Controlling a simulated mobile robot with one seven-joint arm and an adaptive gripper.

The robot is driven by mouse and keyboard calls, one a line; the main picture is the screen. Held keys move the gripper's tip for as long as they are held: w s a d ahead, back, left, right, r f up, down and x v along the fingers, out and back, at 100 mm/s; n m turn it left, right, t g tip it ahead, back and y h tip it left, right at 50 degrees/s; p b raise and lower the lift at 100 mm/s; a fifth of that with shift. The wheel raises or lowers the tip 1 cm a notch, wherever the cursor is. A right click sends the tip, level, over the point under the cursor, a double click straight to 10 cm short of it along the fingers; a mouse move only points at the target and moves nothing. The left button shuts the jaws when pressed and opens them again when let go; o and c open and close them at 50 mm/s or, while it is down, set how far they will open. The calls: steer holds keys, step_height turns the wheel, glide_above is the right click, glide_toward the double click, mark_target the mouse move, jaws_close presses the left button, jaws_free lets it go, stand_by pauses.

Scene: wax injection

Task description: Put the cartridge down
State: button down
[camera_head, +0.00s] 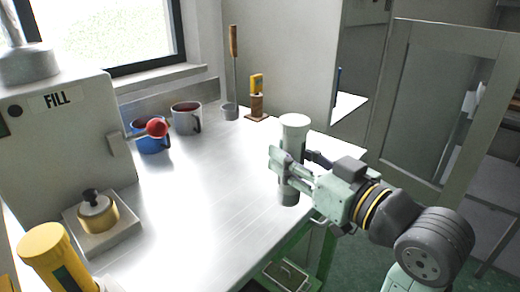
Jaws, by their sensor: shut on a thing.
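The cartridge (294,130) is an upright cylinder with a wide pale cap and a darker grey lower end (289,195). My gripper (284,168) is shut around its middle, reaching in from the right. The cartridge is over or at the right edge of the metal worktable (215,200). I cannot tell whether its lower end touches the tabletop. The fingers hide part of its middle.
The FILL machine (65,125) with a red-knobbed lever (156,128) stands at the left. A yellow cylinder (50,255) is front left. The table's middle is clear.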

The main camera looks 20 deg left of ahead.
steer(key=w+a+f+p, duration=0.2)
steer(key=w+a+f, duration=0.2)
steer(key=w+a, duration=0.5)
steer(key=shift+w+f+p, duration=0.35)
steer(key=shift+w+p, duration=0.05)
steer(key=shift+w, duration=0.3)
steer(key=shift+f+b, duration=0.3)
steer(key=c, duration=1.1)
jaws_free()
steer(key=shift+r, duration=0.15)
